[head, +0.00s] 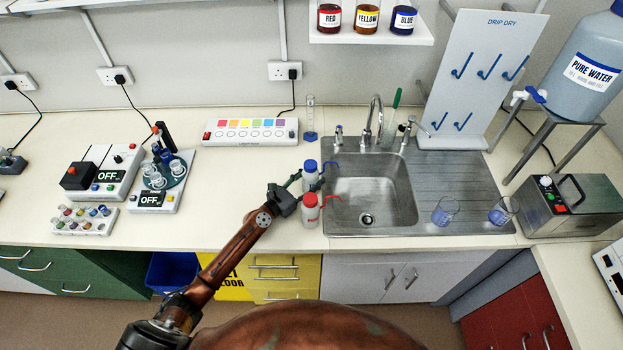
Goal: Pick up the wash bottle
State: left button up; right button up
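A white wash bottle with a blue cap and blue spout (310,178) stands upright on the bench at the left edge of the sink. A second wash bottle with a red cap and red spout (311,215) stands just in front of it. My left gripper (308,180) reaches in from the lower left. Its fingers are spread, one at the left side of the blue-capped bottle and one passing between the two bottles. I cannot tell whether they touch the bottle. The gripper hides part of both bottles. My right gripper is not in view.
A steel sink (370,190) with a tap lies right of the bottles. A measuring cylinder (310,120) stands behind them. Two beakers stand on the drainer. A vial rack (84,220) and a stirrer-like device (155,195) are at left. The bench left of my gripper is clear.

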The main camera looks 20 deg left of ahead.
pick_arm(q)
jog(key=c, duration=0.3)
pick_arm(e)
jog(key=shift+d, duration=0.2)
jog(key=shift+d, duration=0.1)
